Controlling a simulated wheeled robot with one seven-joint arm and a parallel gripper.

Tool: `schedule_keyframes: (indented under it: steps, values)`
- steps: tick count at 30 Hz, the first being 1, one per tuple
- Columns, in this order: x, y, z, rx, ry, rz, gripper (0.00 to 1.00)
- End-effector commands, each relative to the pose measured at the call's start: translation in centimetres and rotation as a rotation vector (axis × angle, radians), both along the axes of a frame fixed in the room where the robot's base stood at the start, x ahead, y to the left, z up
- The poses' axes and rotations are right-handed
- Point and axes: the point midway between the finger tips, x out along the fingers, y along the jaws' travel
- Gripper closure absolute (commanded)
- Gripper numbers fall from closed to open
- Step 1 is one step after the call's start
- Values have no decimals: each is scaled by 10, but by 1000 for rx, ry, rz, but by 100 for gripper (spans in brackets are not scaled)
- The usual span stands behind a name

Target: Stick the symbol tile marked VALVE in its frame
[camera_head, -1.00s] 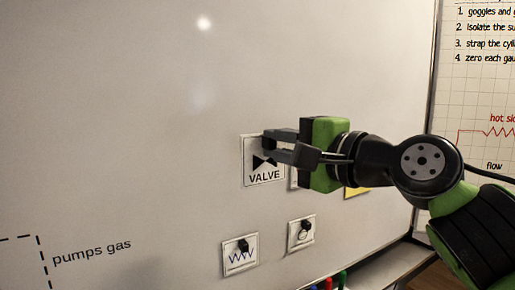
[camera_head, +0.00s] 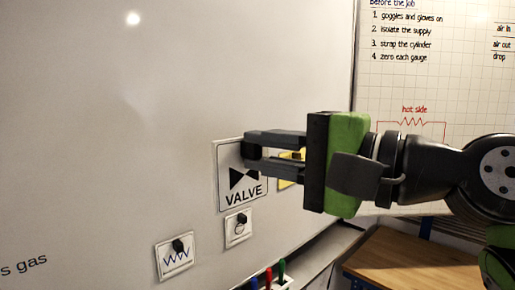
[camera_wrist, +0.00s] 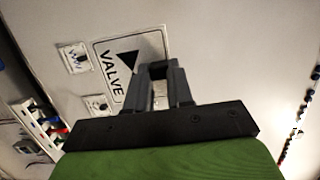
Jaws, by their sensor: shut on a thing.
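The VALVE tile (camera_head: 240,178) is a white square with a black bow-tie symbol above the word VALVE. It also shows in the wrist view (camera_wrist: 118,72), where the fingers cover part of it. My gripper (camera_head: 252,152) is shut on a small dark knob on the tile's face, near its upper right. The tile is upright in front of the whiteboard (camera_head: 110,130); I cannot tell whether it touches the board. Its frame cannot be made out; at the lower left only the end of a label, "s gas" (camera_head: 24,265), shows.
A zigzag tile (camera_head: 175,258) and a tile with a round symbol (camera_head: 238,228) sit on the board below. A yellow piece (camera_head: 290,170) is partly behind my fingers. Colored markers (camera_head: 268,275) lie in the tray below. The board's left and upper area is clear.

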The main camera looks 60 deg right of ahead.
Motion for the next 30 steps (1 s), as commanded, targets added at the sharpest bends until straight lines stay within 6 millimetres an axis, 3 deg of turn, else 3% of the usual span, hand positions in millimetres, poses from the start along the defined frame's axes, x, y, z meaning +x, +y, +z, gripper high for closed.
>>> schedule_keyframes:
  steps: [18,30]
  values:
    - [-34,10,0,0,0,-1,100]
    - [-35,10,0,0,0,0,100]
